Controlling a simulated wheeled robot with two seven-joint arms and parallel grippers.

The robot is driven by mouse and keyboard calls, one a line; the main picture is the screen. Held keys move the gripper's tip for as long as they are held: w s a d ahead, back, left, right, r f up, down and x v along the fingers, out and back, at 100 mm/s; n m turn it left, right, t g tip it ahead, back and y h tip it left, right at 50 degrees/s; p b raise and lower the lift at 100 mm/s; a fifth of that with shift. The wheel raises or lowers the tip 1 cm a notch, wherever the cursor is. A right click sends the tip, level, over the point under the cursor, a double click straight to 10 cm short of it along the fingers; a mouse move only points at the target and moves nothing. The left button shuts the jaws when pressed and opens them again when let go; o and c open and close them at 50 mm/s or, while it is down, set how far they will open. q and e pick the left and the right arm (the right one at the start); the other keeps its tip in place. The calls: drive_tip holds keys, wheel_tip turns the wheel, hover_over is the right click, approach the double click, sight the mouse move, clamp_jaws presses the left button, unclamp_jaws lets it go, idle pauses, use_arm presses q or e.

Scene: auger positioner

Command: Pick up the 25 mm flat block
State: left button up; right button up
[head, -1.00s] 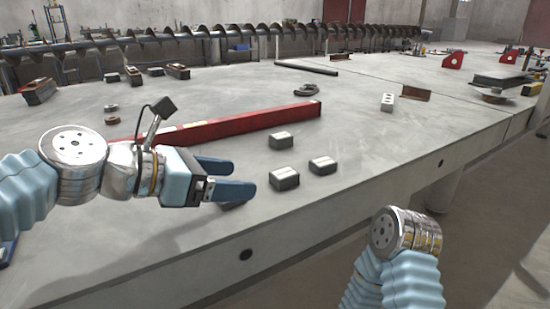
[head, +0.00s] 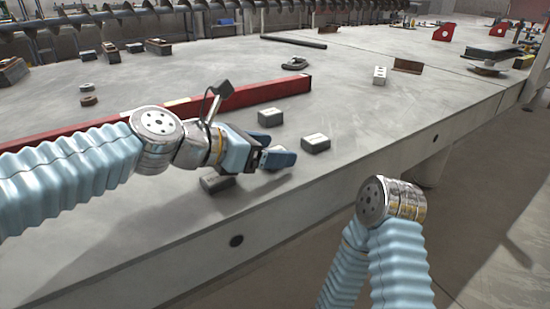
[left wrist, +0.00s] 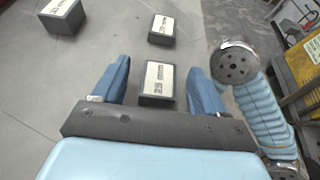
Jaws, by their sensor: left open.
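In the left wrist view a dark block with a pale label that seems to read 25 (left wrist: 159,82) sits on the table between the fingers of my left gripper (left wrist: 158,67). The gripper is open, one finger on each side, with no clear grip. In the head view the left gripper (head: 276,150) is low over the table and hides this block. Two similar labelled blocks stand beyond it: one to the right (head: 316,143) and one farther back (head: 270,115). Another dark block (head: 217,183) lies partly under the gripper's wrist. My right gripper is out of view.
A long red beam (head: 240,96) lies behind the blocks. The table's front edge (head: 330,185) is close by. A grey holed block (head: 380,75) and a rusty angle piece (head: 407,65) stand farther right. The table between is clear.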

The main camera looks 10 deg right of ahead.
use_arm(q)
drive_tip(key=shift+x, duration=1.1)
drive_tip(key=shift+c, duration=0.3)
drive_tip(key=shift+r, duration=0.1)
clamp_jaws()
